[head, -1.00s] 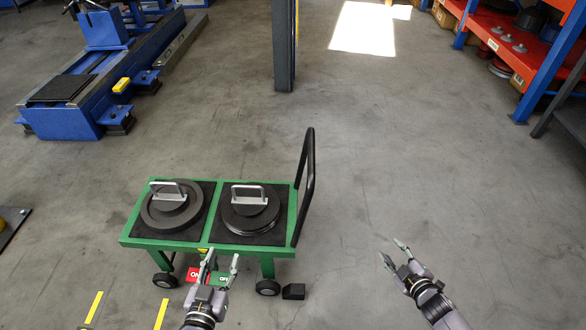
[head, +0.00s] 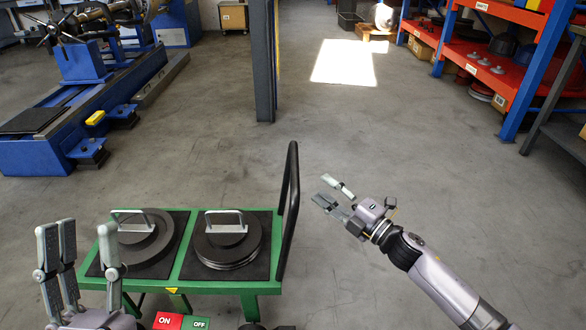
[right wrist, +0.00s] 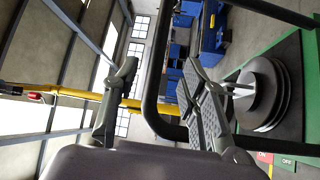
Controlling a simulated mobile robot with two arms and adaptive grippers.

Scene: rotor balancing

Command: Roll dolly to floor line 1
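The green dolly (head: 188,286) stands at the lower middle of the head view, with its black push handle (head: 289,205) upright at its right end. The handle also shows in the right wrist view (right wrist: 151,95), beyond and between my right fingers. My right gripper (head: 324,190) is open and empty, to the right of the handle and apart from it. My left gripper (head: 82,228) is open with its fingers up, in front of the dolly's left end and partly covering it. A red ON pedal (head: 167,321) and a green OFF pedal (head: 199,323) show below the dolly. No floor line shows now.
Two dark discs with metal handles, a left one (head: 150,247) and a right one (head: 226,248), lie on the dolly. A dark post (head: 263,65) stands behind, a blue machine (head: 70,125) at left, orange shelves (head: 480,65) at right. The floor between is clear.

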